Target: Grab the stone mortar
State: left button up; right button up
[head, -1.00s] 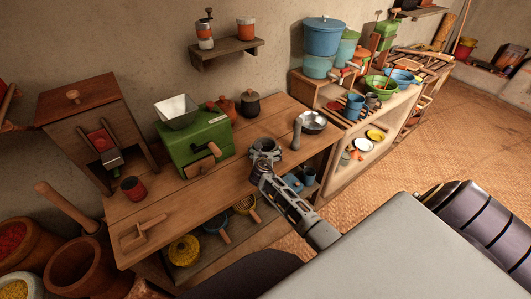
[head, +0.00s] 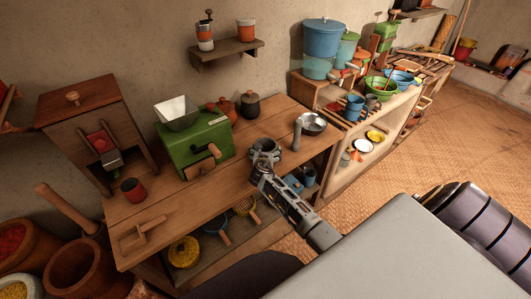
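The stone mortar (head: 267,145) appears as a dark grey round vessel, standing upright on the wooden table (head: 240,188) near its front edge. The mortar's near lower wall is hidden behind the gripper.
A grey pestle (head: 297,134) stands close to the right of the mortar, beside a metal pan (head: 313,123). A green mill (head: 193,148) is on the left, with clay jars (head: 226,108) behind. A red cup (head: 133,189) stands farther left.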

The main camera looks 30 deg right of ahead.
aim_at(266, 139)
notch_tip(266, 139, up, 5)
jog(key=shift+r+p, duration=0.15)
jog(key=shift+p, duration=0.35)
pick_arm(q)
jog(key=shift+s+d+r, duration=0.15)
jog(key=shift+d+r, duration=0.5)
jog(key=shift+r, duration=0.1)
pick_arm(e)
jog(key=shift+r, duration=2.2)
jog(key=shift+d, duration=0.1)
